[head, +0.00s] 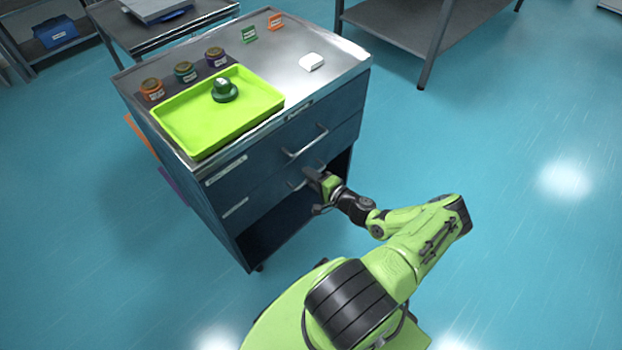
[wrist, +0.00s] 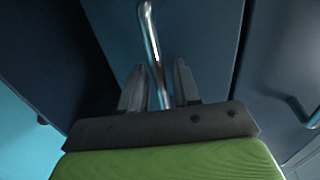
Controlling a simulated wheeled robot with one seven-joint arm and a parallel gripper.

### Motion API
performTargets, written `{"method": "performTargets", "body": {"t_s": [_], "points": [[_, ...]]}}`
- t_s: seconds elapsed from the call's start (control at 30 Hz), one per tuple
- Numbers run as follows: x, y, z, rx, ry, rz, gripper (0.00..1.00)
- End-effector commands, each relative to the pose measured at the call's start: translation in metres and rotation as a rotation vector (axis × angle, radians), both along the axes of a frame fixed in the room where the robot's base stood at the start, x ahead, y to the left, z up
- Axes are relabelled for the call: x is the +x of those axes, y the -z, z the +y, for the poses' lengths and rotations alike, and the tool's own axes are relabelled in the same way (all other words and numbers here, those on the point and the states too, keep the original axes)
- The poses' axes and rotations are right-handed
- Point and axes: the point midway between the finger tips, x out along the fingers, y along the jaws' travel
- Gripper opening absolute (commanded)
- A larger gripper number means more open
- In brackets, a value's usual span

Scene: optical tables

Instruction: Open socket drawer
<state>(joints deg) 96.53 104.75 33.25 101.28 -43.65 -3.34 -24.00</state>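A dark blue cabinet (head: 170,158) holds two shut drawers, one above the other. The upper drawer (head: 262,160) has a bar handle (head: 305,141). The lower drawer (head: 262,200) has a similar handle (head: 293,186), partly hidden behind my gripper. The drawer labels are too small to read. My gripper (head: 314,186) is at the lower handle. In the wrist view, the metal handle (wrist: 151,45) runs between the two spread fingers of my gripper (wrist: 158,88), with gaps beside it. I cannot tell whether either finger touches it.
On the cabinet top are a lime tray (head: 190,138) holding a dark green knobbed object (head: 225,91), several labelled jars (head: 185,72) and a white block (head: 311,61). An open compartment (head: 270,228) lies below the drawers. The blue floor (head: 500,130) to the right is clear.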

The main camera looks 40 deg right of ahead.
Motion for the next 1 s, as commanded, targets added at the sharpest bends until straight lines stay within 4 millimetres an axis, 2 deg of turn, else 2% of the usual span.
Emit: {"method": "performTargets", "body": {"t_s": [0.2, 0.4, 0.77, 0.87, 1.0], "points": [[0.0, -0.001, 0.0, 0.0, 0.0, 0.0, 0.3], [0.0, -0.001, 0.0, 0.0, 0.0, 0.0, 0.0], [-0.001, 0.0, 0.0, 0.001, 0.0, 0.001, 0.0], [-0.006, 0.0, 0.0, 0.001, 0.0, 0.001, 0.0], [-0.023, -0.001, -0.001, 0.002, 0.001, 0.003, 0.0]]}}
